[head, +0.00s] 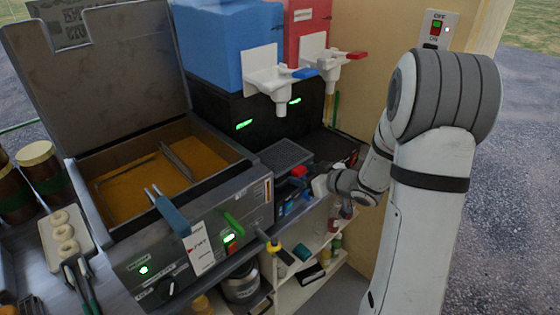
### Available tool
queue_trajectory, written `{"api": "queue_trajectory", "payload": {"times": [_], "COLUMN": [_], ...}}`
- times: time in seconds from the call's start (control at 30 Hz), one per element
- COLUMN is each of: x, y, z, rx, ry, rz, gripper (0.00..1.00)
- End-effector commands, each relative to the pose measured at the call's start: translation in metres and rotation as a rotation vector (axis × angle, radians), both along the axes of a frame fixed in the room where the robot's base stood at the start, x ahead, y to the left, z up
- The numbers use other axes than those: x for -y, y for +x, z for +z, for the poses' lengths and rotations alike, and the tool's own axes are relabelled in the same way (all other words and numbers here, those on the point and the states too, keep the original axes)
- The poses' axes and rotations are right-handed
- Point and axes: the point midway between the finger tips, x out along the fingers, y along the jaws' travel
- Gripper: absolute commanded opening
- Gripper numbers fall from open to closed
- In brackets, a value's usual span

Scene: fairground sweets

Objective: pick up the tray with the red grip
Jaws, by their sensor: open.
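A dark tray with a ridged top (284,155) lies at the foot of the drinks machine, under the blue tank's tap. A small red block (299,171) shows just in front of this tray's edge. I cannot tell for certain whether it is the tray's grip. A second dark tray surface (328,146) lies to the right, under the red tank's tap, partly hidden by my arm. My gripper (304,186) is open, close to the red block and slightly below it. Its fingers are small and partly lost among blue and dark items, so contact cannot be made out.
A fryer (200,232) with a raised lid and an amber basin fills the left. White taps (268,78) hang above the trays. A shelf unit (318,240) with jars and boxes stands below. A plate of rings (62,240) and tongs lie far left.

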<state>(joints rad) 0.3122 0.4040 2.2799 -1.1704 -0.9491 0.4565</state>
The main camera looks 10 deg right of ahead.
Motion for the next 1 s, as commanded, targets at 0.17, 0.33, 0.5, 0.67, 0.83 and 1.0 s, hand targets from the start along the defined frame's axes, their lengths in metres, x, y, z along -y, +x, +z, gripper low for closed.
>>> {"api": "queue_trajectory", "payload": {"times": [0.17, 0.33, 0.5, 0.67, 0.83, 1.0], "x": [0.0002, 0.0005, 0.0008, 0.0010, 0.0013, 0.0015], "y": [0.0003, 0.0001, 0.0001, 0.0002, 0.0001, 0.0002], "z": [0.0000, 0.0001, 0.0002, 0.0002, 0.0002, 0.0004], "rx": [0.000, 0.000, 0.000, 0.000, 0.001, 0.001], "ry": [0.000, 0.000, -0.001, -0.001, -0.001, -0.001], "rz": [-0.001, -0.001, -0.002, -0.002, -0.003, -0.003], "gripper": [0.62, 0.50, 0.36, 0.23, 0.09, 0.08]}}
